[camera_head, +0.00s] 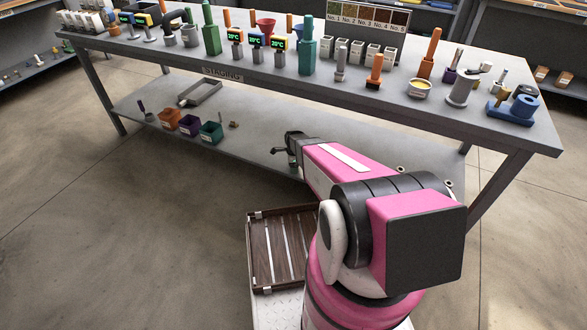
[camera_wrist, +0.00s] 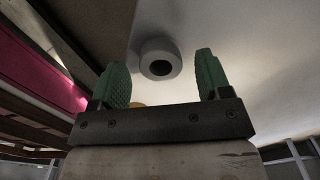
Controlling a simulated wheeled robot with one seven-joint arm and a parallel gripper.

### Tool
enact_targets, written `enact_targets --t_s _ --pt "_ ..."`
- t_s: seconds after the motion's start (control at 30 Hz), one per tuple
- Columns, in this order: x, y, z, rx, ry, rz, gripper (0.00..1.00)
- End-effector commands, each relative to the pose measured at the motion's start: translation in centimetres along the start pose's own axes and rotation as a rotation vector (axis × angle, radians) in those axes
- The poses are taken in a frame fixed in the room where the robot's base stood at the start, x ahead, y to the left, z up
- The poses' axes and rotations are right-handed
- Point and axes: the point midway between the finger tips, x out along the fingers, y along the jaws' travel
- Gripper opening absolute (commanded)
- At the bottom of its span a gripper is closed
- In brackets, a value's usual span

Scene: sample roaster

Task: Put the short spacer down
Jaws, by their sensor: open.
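A short pale ring with a dark hole (camera_wrist: 160,60), which looks like the short spacer, sits just beyond my fingertips in the wrist view. It lies between the lines of the two green finger pads, with room on both sides. My gripper (camera_wrist: 158,78) is open and nothing is pinched in it. In the head view my gripper (camera_head: 279,150) is low over the lower shelf (camera_head: 330,160) of the staging table. The spacer cannot be made out there. Whether it rests on the grey surface behind it is hard to tell.
Orange, purple and teal bins (camera_head: 190,125) and a grey open tray (camera_head: 200,93) stand left on the shelf. Small rings (camera_head: 400,169) lie at its right. The crowded tabletop (camera_head: 400,100) overhangs the shelf. A slatted wooden tray (camera_head: 283,248) is beside my arm.

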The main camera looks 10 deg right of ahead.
Motion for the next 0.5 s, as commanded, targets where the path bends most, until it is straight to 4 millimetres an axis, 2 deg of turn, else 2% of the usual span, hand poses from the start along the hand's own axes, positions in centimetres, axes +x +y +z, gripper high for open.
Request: enact_targets --t_s 0.1,0.3,0.5 --pt "-2.6 0.2 0.0 0.0 0.0 -0.003 0.71" --pt "-6.6 0.2 0.0 0.0 0.0 -0.002 0.71" --pt "-9.3 0.1 0.0 0.0 0.0 -0.001 0.71"
